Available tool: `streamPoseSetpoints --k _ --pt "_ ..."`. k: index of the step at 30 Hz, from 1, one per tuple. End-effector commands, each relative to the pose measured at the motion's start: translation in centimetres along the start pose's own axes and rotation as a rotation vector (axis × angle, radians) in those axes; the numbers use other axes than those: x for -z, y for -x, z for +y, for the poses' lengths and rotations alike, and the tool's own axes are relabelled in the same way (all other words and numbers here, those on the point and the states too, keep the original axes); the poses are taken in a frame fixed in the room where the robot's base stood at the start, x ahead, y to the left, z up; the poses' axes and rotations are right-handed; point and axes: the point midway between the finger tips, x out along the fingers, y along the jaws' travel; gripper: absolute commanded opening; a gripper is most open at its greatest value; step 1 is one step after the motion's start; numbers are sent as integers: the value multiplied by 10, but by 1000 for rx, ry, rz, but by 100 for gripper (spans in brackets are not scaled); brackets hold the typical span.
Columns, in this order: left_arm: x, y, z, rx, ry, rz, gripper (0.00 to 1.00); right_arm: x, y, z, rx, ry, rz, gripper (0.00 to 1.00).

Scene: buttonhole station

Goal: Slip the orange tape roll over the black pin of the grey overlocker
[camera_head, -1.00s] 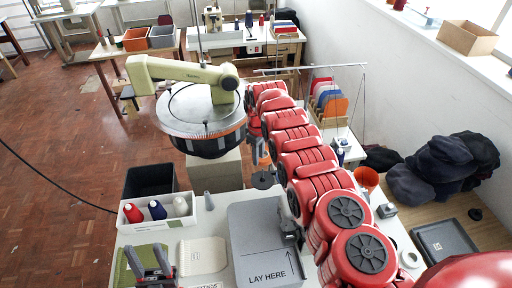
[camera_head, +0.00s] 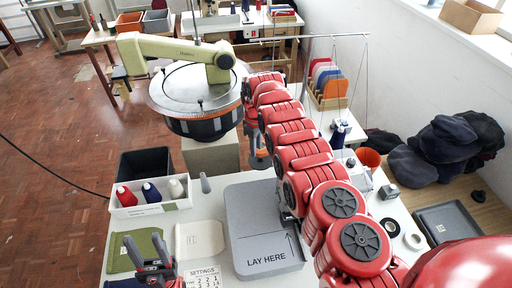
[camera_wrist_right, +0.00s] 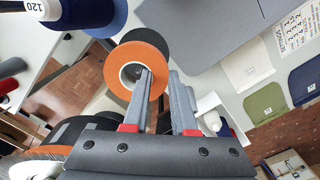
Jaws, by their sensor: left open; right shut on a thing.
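The orange tape roll (camera_wrist_right: 118,75), a flat ring with a pale core, is held in my right gripper (camera_wrist_right: 160,75) in the right wrist view. One finger overlaps its hole and the other lies beside its outer edge. In the head view, my right arm reaches away over the table, and its gripper (camera_head: 259,150) is small and mostly hidden behind the arm. My left gripper (camera_head: 152,252) is open and empty above the near table edge. I cannot clearly make out the grey overlocker or its black pin; the right arm covers part of the table.
A grey LAY HERE pad (camera_head: 250,215) lies mid-table. A white tray with red, navy and white spools (camera_head: 151,193) stands left of it, with a black bin (camera_head: 143,163) behind. A large round machine (camera_head: 192,90) stands beyond. Black and white rolls (camera_head: 389,227) lie at right.

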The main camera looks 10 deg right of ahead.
Motion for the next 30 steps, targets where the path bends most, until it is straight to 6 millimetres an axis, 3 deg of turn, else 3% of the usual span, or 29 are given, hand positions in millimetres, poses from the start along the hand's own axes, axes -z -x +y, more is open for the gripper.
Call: streamPoseSetpoints --k 18,30 --pt "-9 51 2 0 0 0 50 0 -50 1 -1 -1 1 0" --pt "-10 63 3 0 0 0 50 0 -61 1 -2 -1 1 0"
